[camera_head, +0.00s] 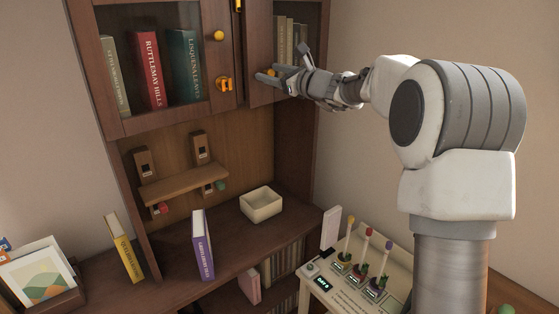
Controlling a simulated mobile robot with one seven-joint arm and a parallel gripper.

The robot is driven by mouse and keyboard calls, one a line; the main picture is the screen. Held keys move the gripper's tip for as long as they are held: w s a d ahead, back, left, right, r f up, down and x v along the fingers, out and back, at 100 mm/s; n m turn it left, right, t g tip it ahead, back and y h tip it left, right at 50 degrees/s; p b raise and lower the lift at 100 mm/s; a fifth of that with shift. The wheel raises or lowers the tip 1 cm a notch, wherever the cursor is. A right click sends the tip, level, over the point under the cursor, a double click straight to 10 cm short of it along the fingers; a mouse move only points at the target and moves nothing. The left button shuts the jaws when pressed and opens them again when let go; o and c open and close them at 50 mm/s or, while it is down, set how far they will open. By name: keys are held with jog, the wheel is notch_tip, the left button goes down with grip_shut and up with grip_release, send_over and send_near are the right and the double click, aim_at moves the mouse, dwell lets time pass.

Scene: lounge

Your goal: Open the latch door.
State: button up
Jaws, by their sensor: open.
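The wooden wall cabinet has a left glass door (155,123) and a right glass door (258,55). The left door has a yellow knob (219,36) and, below it, an orange latch (224,84) near the edge between the doors. The right door stands at an angle to the left one and looks ajar, with a dark gap between them. An orange knob (272,72) on the right door is partly hidden by my gripper (268,76). My gripper is open, reaching in from the right, with its fingers around or beside this knob; contact is unclear.
A shelf (180,185) with brown holders sits under the cabinet. The desk below holds a beige bin (261,204), a purple book (202,245) and a yellow book (124,247). A white stand (345,300) with several colored-top items is at lower right.

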jog(key=shift+w+a+f+m+h, duration=0.15)
jog(key=shift+w+a+m+h, duration=0.2)
jog(key=shift+a, duration=0.35)
jog(key=b+v, duration=0.4)
jog(key=v, duration=1.3)
jog(key=s+a+f+n+g+p, duration=0.1)
jog(key=s+a+f+n+g, duration=0.2)
jog(key=s, duration=0.3)
jog(key=s+a+f+n+g, duration=0.3)
jog(key=s+a+f+n, duration=0.2)
jog(key=s+f+n, duration=0.1)
jog(key=shift+s+a+p, duration=0.35)
jog(key=shift+s, duration=0.4)
